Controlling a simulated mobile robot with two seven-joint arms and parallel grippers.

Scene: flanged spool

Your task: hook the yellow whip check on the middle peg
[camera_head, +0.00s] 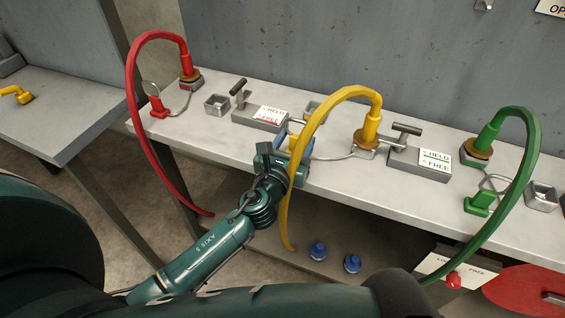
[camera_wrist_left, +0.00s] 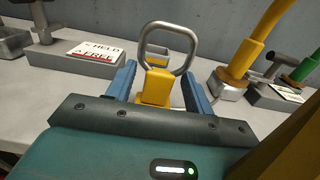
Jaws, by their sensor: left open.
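The yellow whip check has a yellow block (camera_wrist_left: 156,87) and an upright metal ring, seen in the left wrist view. My left gripper (camera_head: 289,141) is open, with its blue fingers on either side of the block. In the head view the gripper and yellow hose hide most of the whip check; its thin cable (camera_head: 336,157) runs to the yellow hose's base. A T-shaped metal peg (camera_head: 406,130) stands on a HELD/FREE block right of that base, with nothing on it. My right gripper is not seen.
The yellow hose (camera_head: 330,104) arches close beside my left gripper. A red hose (camera_head: 133,75) is at left and a green hose (camera_head: 522,170) at right. Another T-shaped peg (camera_head: 238,88) stands behind left. Open square holders (camera_head: 217,104) sit on the grey bench (camera_head: 405,185).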

